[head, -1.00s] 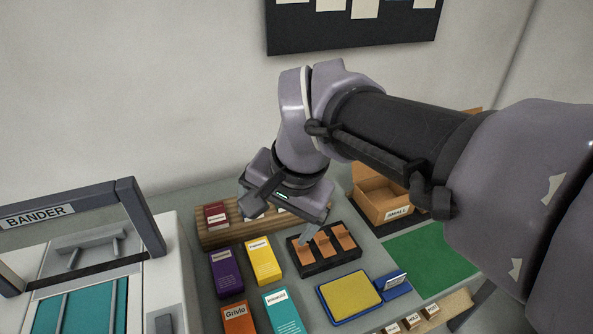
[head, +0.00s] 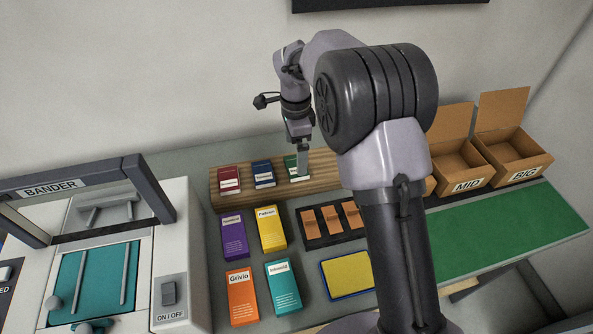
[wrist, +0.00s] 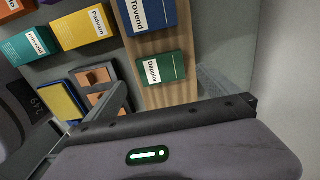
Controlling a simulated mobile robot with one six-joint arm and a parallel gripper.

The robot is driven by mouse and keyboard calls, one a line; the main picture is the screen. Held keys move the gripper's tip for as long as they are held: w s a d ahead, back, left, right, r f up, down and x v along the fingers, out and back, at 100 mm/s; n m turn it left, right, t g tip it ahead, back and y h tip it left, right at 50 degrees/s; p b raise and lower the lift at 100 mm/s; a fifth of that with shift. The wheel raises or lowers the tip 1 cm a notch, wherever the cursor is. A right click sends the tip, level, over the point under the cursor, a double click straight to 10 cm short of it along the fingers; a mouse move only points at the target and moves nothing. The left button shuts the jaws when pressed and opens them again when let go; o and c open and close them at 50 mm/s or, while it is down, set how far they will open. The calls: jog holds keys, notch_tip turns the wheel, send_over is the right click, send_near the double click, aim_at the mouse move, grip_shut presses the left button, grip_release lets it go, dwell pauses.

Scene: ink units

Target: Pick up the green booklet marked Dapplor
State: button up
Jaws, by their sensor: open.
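In the wrist view a finger (wrist: 119,100) shows left of the green booklet.
The wooden rack (head: 245,197) also holds a red booklet (head: 229,179) and a blue booklet (head: 263,173). In front stand purple (head: 233,238), yellow, orange and teal boxes, and a dark tray (head: 312,237). Open cartons marked MID (head: 462,160) and BIG are at right.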

notch_tip(320, 180, down, 5)
jog(key=b, duration=0.2)
jog(key=shift+w+f+b, duration=0.15)
jog(key=shift+f+b, duration=0.05)
jog(key=shift+b, duration=0.1)
jog(key=shift+r, duration=0.1)
jog(key=c, duration=1.4)
